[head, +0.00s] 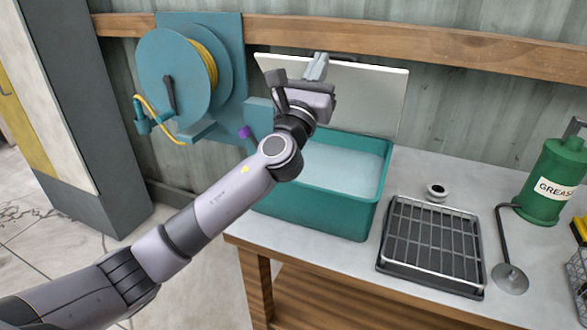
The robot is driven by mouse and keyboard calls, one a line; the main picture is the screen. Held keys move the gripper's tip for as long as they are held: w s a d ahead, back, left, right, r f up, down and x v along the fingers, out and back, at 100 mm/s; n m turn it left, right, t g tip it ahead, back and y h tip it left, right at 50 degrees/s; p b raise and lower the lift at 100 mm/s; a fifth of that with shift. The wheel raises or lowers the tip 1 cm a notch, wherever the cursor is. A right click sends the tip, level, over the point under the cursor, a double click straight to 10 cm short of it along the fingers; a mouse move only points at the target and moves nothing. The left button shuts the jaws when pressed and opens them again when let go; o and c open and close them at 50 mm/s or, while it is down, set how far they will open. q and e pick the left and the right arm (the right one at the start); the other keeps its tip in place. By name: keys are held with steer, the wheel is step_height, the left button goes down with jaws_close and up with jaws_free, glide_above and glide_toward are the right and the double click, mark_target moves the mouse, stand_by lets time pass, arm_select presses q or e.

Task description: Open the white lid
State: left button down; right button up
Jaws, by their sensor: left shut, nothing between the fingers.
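The white lid (365,98) stands upright, tilted back, behind the teal box (325,205) against the wall side. The box is open at the top and its pale inside shows. My left arm reaches in from the left over the box. My left gripper (318,66) is at the upper part of the lid, in front of its top edge, and its fingers are shut with nothing between them. Whether the fingers touch the lid cannot be told. My right gripper is not in view.
On the worktop right of the box are a black rack tray (432,245), a small round part (437,191), a metal rod with a disc foot (510,277) and a green grease can (553,180). A teal hose reel (180,75) hangs on the wall at left. A wooden rail (430,40) runs behind.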

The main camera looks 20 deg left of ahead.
arm_select(q)
steer(key=b+x, duration=0.1)
steer(key=x, duration=0.8)
steer(key=shift+s+r, duration=0.15)
steer(key=shift+s, duration=0.2)
stand_by(0.9)
